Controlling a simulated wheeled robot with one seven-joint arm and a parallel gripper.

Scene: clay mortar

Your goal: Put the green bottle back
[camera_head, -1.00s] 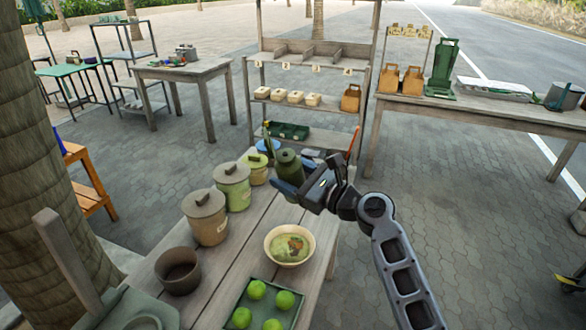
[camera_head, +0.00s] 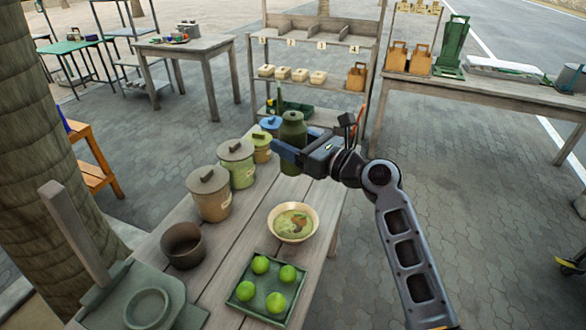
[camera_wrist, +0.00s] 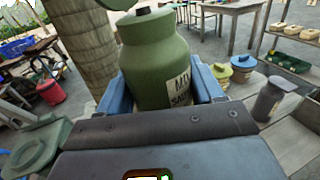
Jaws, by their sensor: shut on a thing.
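In the wrist view the bottle (camera_wrist: 156,62) fills the space between the fingers (camera_wrist: 170,92), and a pale label with partly hidden lettering shows. Its base is hidden there, and I cannot tell whether it touches the table.
Lidded canisters (camera_head: 238,164) line the table's left side. A bowl of soup (camera_head: 293,222) and a green tray (camera_head: 243,309) of limes are nearer. A shelf rack (camera_head: 331,80) stands behind, with a green crate (camera_head: 298,109) low down. A dark cylinder (camera_wrist: 268,103) is right of the bottle.

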